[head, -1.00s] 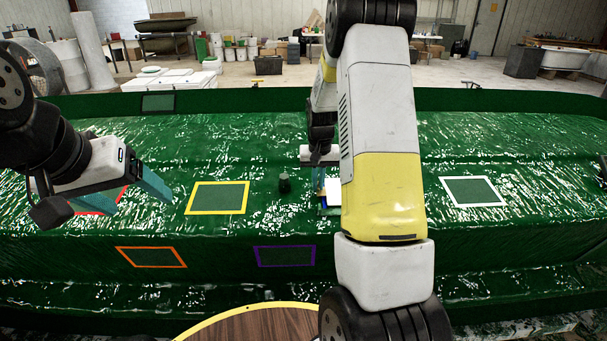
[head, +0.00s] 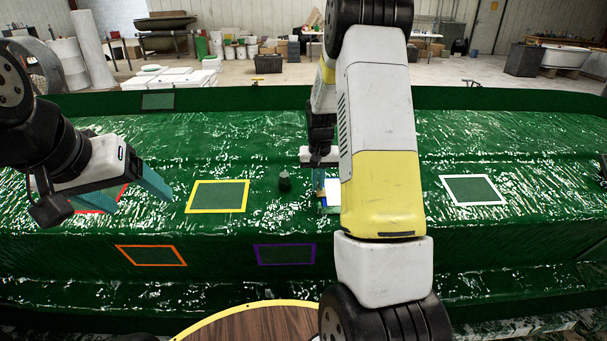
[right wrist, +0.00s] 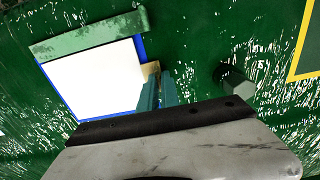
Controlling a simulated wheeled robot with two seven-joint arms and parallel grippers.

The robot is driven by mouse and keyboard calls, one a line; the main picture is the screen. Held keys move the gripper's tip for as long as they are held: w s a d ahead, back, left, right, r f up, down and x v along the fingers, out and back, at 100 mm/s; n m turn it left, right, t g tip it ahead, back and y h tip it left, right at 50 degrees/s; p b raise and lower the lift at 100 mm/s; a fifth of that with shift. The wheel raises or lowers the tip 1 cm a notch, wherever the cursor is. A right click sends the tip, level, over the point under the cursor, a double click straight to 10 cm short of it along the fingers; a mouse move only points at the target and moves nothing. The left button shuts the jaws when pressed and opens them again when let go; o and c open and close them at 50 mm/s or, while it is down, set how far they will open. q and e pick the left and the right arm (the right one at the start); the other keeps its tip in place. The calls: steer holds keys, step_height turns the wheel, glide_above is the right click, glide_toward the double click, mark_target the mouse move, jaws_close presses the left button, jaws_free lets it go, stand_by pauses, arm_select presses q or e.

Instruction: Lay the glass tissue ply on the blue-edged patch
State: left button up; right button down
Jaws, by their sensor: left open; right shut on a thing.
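The glass tissue ply (right wrist: 94,80) is a white sheet lying over the blue-edged patch (right wrist: 44,76), with blue border showing along its left and upper right sides in the right wrist view. I cannot tell if it touches everywhere. In the head view the ply (head: 333,188) is partly behind my right arm. My right gripper (right wrist: 158,88) is shut at a tan tab (right wrist: 151,72) on the ply's edge. A green bar (right wrist: 90,36) lies along the ply's upper edge. My left gripper (head: 128,192) is open and empty over the red-edged patch (head: 102,206).
A small dark cylinder (head: 284,184) stands left of the ply. Yellow (head: 217,183), orange (head: 151,248), purple (head: 285,246) and white (head: 473,176) bordered patches lie on the glossy green mould (head: 400,268). A round wooden top (head: 255,325) is at the front.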

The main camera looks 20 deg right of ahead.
steer(key=c, duration=0.9)
jaws_free()
steer(key=shift+c, duration=0.2)
steer(key=shift+r, duration=0.1)
steer(key=shift+s+a+r, duration=0.1)
steer(key=shift+s+r, duration=0.1)
steer(key=shift+r, duration=1.25)
steer(key=shift+s+r, duration=0.2)
steer(key=shift+r, duration=1.25)
steer(key=shift+s+r, duration=0.1)
steer(key=shift+r, duration=0.4)
